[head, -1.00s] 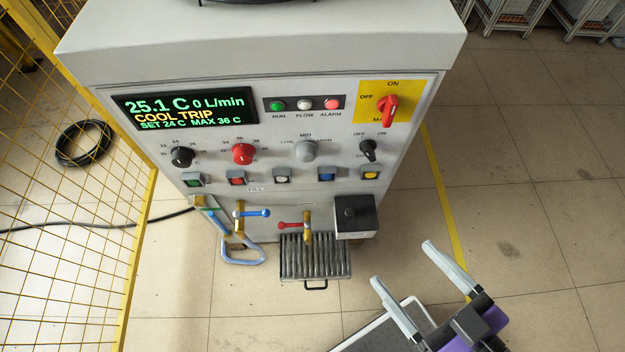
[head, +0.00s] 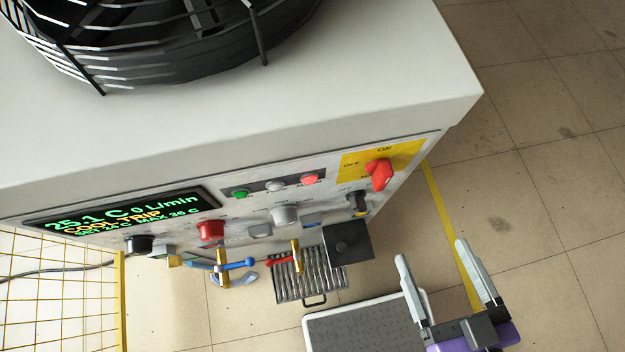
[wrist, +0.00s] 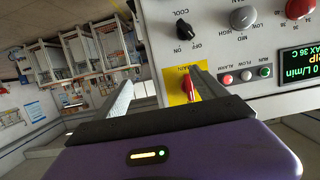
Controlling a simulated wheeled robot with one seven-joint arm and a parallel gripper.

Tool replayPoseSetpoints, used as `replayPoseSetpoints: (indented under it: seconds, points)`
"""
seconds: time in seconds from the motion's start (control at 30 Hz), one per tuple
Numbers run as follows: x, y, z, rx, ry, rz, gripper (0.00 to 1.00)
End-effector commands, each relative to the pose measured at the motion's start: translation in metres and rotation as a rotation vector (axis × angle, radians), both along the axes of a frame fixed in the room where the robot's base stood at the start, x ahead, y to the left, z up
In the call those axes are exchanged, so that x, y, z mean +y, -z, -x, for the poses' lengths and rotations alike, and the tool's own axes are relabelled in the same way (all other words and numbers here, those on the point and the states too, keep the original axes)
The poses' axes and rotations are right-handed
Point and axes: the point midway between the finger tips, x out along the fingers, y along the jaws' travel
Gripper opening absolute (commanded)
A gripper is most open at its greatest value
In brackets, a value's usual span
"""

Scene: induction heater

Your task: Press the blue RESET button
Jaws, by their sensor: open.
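My gripper (head: 431,252) is open and empty, to the right of the cabinet front and apart from the panel. In the wrist view my gripper (wrist: 162,80) has its fingers reaching toward the panel's red rotary switch (wrist: 188,86), which appears upside down; contact cannot be told.
A display (head: 125,215) reads COOL TRIP. A black box (head: 347,245), blue-handled valve (head: 238,264) and red-handled valve (head: 280,260) stick out below the panel. A drain grate (head: 308,280) lies beneath. Yellow fence (head: 60,310) stands left; floor at right is clear.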

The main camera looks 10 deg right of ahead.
Motion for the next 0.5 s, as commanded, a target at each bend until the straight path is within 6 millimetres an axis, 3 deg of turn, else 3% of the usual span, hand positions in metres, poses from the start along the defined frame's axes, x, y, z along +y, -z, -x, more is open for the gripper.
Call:
replayPoseSetpoints:
  seconds: [0.03, 0.4, 0.5]
  points:
    - [0.0, 0.0001, 0.0, 0.0, 0.0, 0.0, 0.7]
    - [0.0, 0.0, 0.0, 0.0, 0.0, 0.0, 0.0]
    - [0.0, 0.0, 0.0, 0.0, 0.0, 0.0, 0.0]
